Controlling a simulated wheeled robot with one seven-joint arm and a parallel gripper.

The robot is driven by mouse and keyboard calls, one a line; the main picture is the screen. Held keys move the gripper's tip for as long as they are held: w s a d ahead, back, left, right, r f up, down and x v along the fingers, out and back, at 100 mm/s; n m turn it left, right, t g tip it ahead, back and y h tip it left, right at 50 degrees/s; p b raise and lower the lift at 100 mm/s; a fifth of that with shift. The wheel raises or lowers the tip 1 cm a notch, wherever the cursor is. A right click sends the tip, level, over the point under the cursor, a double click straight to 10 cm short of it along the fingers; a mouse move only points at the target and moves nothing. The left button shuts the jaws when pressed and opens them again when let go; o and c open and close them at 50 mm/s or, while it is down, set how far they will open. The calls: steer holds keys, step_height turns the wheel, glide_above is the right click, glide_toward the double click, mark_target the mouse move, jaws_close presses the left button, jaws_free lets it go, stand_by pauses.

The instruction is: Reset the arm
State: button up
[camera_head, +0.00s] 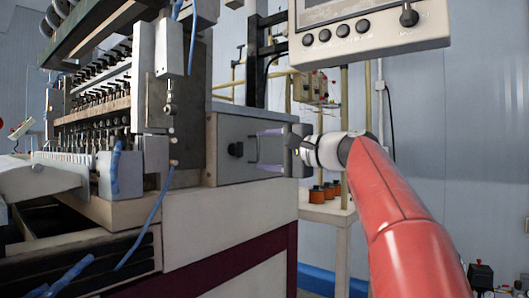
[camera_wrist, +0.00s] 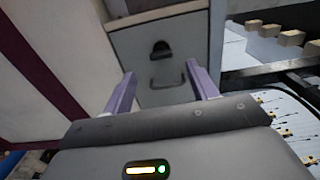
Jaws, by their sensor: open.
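My gripper (camera_head: 268,150) is at the end of my red and white arm, at the middle of the head view. Its two purple fingers are apart and point left toward the grey box (camera_head: 225,128) on the coil winder (camera_head: 100,120). In the wrist view, my gripper (camera_wrist: 163,84) shows both fingers spread, with nothing between them that I can see held. A black knob (camera_wrist: 161,49) and a dark loop handle (camera_wrist: 168,79) on the box face lie ahead of the fingers. I cannot tell how far the fingertips are from the handle.
A control panel (camera_head: 370,28) with several black knobs hangs above my arm. Blue cables (camera_head: 145,235) hang at the machine's front. A white table (camera_head: 328,213) with orange spools (camera_head: 317,195) stands behind my wrist.

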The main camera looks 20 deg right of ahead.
steer(key=s+a+f+n+g+h+p, duration=0.2)
steer(key=s+a+f, duration=0.2)
steer(key=f, duration=0.3)
steer(key=s+a+f+n+g+h+p, duration=0.1)
steer(key=s+a+f+g+h+p, duration=0.1)
steer(key=s+a+f+h, duration=0.25)
steer(key=s+d+f+n+g+h+p, duration=0.1)
steer(key=s+d+f+n+g+h, duration=0.1)
steer(key=s+f, duration=0.9)
steer(key=s+d+f+n+g+h+p, duration=0.2)
steer(key=s+f+n, duration=0.3)
steer(key=s+f, duration=0.7)
step_height(320, 180, down, 2)
steer(key=shift+f+n+g, duration=0.25)
steer(key=shift+n+g, duration=0.05)
steer(key=shift+g, duration=0.2)
steer(key=shift+d, duration=0.1)
